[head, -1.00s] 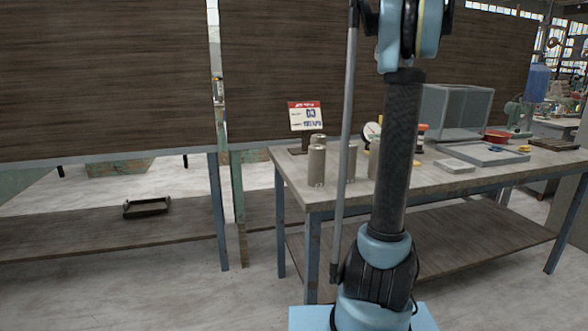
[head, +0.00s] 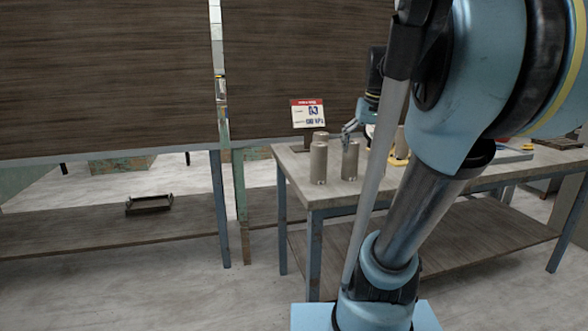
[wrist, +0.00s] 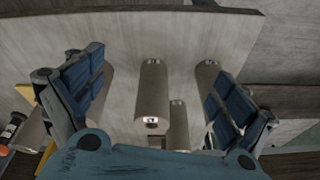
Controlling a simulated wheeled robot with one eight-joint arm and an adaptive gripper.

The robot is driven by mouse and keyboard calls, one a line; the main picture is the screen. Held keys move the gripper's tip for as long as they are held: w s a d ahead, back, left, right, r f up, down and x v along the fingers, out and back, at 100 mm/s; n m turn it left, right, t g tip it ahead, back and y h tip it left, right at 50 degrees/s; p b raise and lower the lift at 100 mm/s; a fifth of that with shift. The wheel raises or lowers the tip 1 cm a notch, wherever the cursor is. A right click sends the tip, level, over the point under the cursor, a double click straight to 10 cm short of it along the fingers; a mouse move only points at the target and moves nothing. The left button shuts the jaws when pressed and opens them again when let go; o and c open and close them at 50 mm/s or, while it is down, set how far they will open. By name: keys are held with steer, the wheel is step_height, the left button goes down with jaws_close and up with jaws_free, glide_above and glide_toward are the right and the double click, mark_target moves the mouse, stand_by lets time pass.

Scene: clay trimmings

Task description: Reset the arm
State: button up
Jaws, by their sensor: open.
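My gripper (head: 348,135) is over the left part of the table (head: 330,196), just above the clay-coloured cylinders. In the wrist view my gripper (wrist: 155,85) has its two blue-padded fingers spread wide with nothing held. One upright cylinder (wrist: 152,95) shows between the fingers, and a shorter-looking one (wrist: 178,125) stands beside it. Others are partly hidden behind the fingers. In the head view, one cylinder (head: 318,163) stands near the left table edge and another (head: 349,162) is right below my gripper. Whether the fingers touch any cylinder I cannot tell.
A sign with a red top (head: 307,113) stands behind the cylinders. A yellow object (head: 398,161) lies to their right. A small dark tray (head: 149,204) sits on the low shelf at left. My arm hides much of the table's right side.

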steer(key=s+a+f, duration=0.1)
steer(key=s+f, duration=0.7)
steer(key=f, duration=0.3)
steer(key=s+a+f, duration=0.1)
steer(key=s+f, duration=0.7)
steer(key=f, duration=0.4)
steer(key=shift+s+a+g+h, duration=0.2)
steer(key=shift+a+g+h, duration=0.2)
steer(key=shift+f, duration=0.1)
